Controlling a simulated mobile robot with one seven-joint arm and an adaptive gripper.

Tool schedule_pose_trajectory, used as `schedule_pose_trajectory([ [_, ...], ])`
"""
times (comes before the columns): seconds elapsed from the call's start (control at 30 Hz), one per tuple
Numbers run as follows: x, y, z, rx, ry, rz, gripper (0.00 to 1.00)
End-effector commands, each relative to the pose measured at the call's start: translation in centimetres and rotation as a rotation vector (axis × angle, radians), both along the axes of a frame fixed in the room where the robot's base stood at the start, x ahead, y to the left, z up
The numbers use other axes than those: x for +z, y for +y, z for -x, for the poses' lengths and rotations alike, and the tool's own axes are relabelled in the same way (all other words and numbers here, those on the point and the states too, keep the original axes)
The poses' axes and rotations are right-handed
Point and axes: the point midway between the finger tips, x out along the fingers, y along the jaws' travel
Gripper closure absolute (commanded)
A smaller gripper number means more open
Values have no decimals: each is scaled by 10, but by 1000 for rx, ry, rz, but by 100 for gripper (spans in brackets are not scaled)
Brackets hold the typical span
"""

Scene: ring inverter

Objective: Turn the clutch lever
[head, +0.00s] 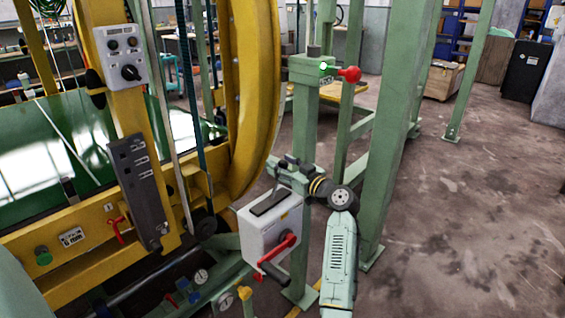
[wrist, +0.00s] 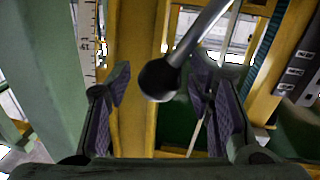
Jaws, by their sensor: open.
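A grey box (head: 286,232) with a dark slot plate on top stands beside the green post. A thin lever (head: 275,188) rises from the slot toward my gripper (head: 287,166); I take it for the clutch lever. In the wrist view a metal rod (wrist: 203,32) ends in a black ball knob (wrist: 158,80), between the two purple-padded fingers of my gripper (wrist: 160,88). The fingers are open, with a gap left of the knob. The knob is unclear in the head view.
A red crank handle (head: 278,250) sticks out of the box's side. A green post (head: 305,120) with a red knob (head: 349,74) and a lit green lamp stands behind my gripper. A large yellow ring frame (head: 250,90) is on the left.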

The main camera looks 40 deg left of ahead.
Motion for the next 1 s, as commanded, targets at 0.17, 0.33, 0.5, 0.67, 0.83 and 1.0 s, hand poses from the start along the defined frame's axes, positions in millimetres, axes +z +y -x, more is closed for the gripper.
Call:
schedule_pose_trajectory([
  [0.17,0,1,0,0,0,0,52],
  [0.33,0,1,0,0,0,0,57],
  [0.5,0,1,0,0,0,0,69],
  [0.67,0,1,0,-1,0,0,79],
  [0.83,0,0,-1,-1,-1,0,91],
  [1.0,0,0,-1,-2,-1,0,100],
])
